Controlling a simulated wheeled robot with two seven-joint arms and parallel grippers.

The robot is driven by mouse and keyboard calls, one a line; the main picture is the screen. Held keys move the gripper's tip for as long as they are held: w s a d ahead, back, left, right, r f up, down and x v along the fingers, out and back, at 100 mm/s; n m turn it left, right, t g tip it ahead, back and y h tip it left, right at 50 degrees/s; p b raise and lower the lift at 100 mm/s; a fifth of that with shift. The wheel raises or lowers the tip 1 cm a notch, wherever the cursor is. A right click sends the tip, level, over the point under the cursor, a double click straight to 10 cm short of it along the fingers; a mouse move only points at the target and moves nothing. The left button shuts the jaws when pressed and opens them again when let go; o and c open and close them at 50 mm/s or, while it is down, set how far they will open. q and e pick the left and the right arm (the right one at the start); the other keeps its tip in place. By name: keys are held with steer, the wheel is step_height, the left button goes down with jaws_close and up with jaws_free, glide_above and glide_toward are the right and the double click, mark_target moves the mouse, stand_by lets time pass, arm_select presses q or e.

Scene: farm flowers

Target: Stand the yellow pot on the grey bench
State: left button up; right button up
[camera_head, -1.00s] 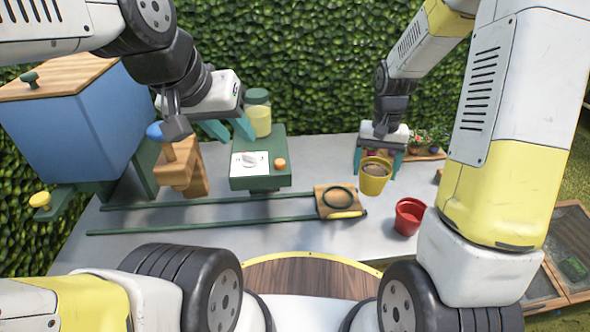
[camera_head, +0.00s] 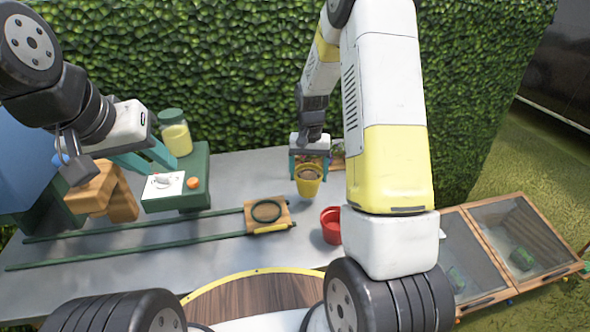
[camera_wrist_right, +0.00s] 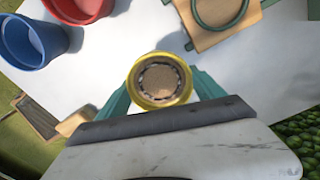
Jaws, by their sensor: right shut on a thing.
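The yellow pot (camera_head: 309,186), with brown soil in it, is between the teal fingers of my right gripper (camera_head: 308,164), which is shut on it. In the right wrist view the pot (camera_wrist_right: 160,82) sits upright between the fingers (camera_wrist_right: 163,98), seen from above. In the head view it appears over the back right of the grey bench (camera_head: 225,180); I cannot tell if its base touches the bench. My left gripper (camera_head: 147,160) hangs over the left part of the bench beside the green machine, with its teal fingers apart and nothing visible between them.
A red pot (camera_head: 331,226) stands on the bench nearer me. A wooden carrier (camera_head: 268,217) with a green ring sits on green rails. The green machine (camera_head: 190,185) and a jar (camera_head: 175,138) stand left. A blue pot (camera_wrist_right: 30,42) shows in the wrist view. Glazed frames (camera_head: 512,245) lie at right.

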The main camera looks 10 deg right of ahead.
steer(key=shift+f, duration=1.85)
steer(key=shift+f, duration=0.15)
steer(key=o, duration=1.7)
steer(key=shift+c, duration=0.2)
steer(key=s+r+t, duration=0.1)
steer(key=s+r, duration=0.1)
steer(key=r, duration=0.8)
steer(key=s+r, duration=0.2)
steer(key=r, duration=0.7)
steer(key=s+a+r+n+t, duration=0.1)
steer(key=s+r, duration=0.2)
steer(key=s, duration=0.3)
steer(key=s+a+r+n+t+y, duration=0.1)
steer(key=s+r+t, duration=0.1)
steer(key=s+r, duration=0.2)
steer(key=s+a+r+n+t+y, duration=0.1)
steer(key=s+a+r+t, duration=0.1)
steer(key=s, duration=0.8)
steer(key=shift+s+r+n, duration=0.2)
steer(key=shift+r+n, duration=0.2)
steer(key=shift+r, duration=0.4)
